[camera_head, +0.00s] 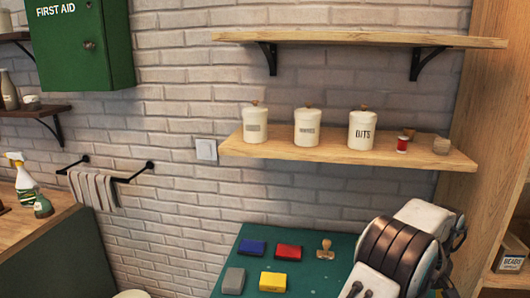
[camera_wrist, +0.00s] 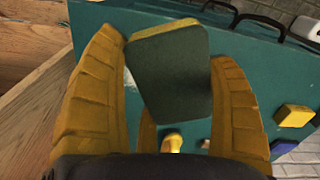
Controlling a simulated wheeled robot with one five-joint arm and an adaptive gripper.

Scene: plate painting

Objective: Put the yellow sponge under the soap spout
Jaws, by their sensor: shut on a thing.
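The yellow sponge (camera_wrist: 166,72) is in the wrist view, with a dark green face towards the camera and a yellow edge along its top. My gripper (camera_wrist: 165,48) has yellow ribbed fingers either side of it and is shut on it, above the teal table. The head view shows my arm at the lower right, but not the sponge or the fingertips. A green bottle (camera_head: 43,207) stands on the wooden counter at the left in the head view. I cannot make out a spout on it.
Blue (camera_head: 252,247), red (camera_head: 288,251), yellow (camera_head: 273,282) and grey (camera_head: 233,281) blocks and a wooden stamp (camera_head: 325,249) lie on the teal table (camera_head: 308,279). A spray bottle (camera_head: 24,180) stands on the counter (camera_head: 16,232). Canisters stand on a wall shelf (camera_head: 290,149) above.

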